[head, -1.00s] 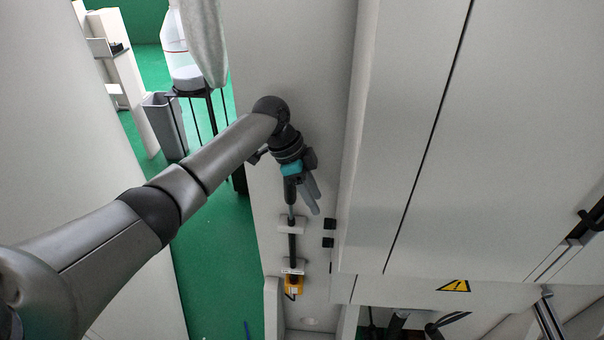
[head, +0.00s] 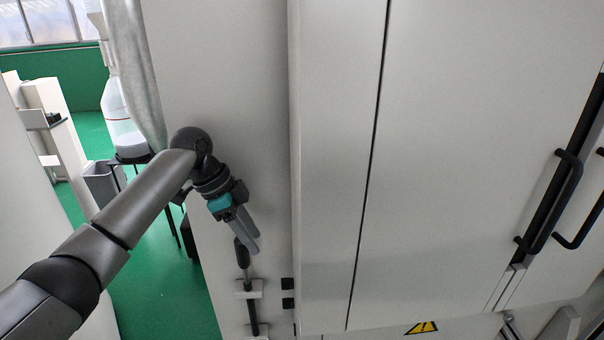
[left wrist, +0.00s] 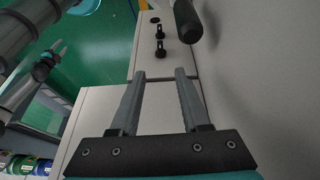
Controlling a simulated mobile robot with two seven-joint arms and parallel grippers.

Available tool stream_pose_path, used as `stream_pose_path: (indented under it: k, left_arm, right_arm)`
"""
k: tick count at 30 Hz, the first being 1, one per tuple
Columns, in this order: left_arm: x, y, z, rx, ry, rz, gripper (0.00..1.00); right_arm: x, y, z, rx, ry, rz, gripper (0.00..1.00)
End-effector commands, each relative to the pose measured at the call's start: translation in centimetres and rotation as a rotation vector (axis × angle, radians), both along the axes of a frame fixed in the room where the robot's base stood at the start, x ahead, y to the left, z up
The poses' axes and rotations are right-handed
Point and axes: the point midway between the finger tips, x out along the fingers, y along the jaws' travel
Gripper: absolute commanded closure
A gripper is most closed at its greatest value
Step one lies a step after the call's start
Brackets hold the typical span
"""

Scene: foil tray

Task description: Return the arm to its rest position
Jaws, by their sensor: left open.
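My left arm reaches in from the left in the head view. My left gripper (head: 250,236), with a teal band at its base, points down along the pale cabinet front. Its two grey fingers also show in the left wrist view (left wrist: 160,74), spread apart with nothing between them. A dark-handled tool (head: 242,254) sits in a bracket just below the fingertips in the head view; I cannot tell whether they touch.
Large pale cabinet doors (head: 450,150) fill the right, with black handles (head: 556,200). A grey bin (head: 103,182) and a stand with a white bottle (head: 122,128) are at left. Green floor (head: 160,290) shows below. In the left wrist view, a dark cylindrical handle (left wrist: 187,20) is close beyond the fingers.

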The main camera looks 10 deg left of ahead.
Motion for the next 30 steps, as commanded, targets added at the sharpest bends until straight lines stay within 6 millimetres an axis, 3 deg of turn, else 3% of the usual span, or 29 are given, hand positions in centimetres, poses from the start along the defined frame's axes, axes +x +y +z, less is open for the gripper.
stream_pose_path:
  k: [4,8,12,18,25,30]
  left_arm:
    - [-1.1,-1.2,-2.1,0.014,0.017,0.01,0.54]
    - [-3.5,-3.3,-5.9,0.04,0.04,0.047,0.54]
    - [-6.9,-5.6,-9.9,0.059,0.051,0.124,0.54]
    - [-12.0,-8.0,-13.6,0.061,0.056,0.277,0.54]
    - [-18.1,-9.0,-15.6,0.051,0.057,0.52,0.54]
    - [-22.2,-8.2,-15.7,0.051,0.054,0.729,0.54]
  right_arm:
    - [0.0,0.0,0.0,0.0,0.0,0.0,0.5]
    - [0.0,0.0,0.0,0.0,0.0,0.0,0.5]
    - [0.0,0.0,0.0,0.0,0.0,0.0,0.5]
    - [0.0,0.0,0.0,-0.001,0.0,0.0,0.5]
    - [0.0,0.0,0.0,-0.001,0.0,-0.001,0.5]
    - [0.0,-0.1,0.0,-0.001,0.0,-0.001,0.5]
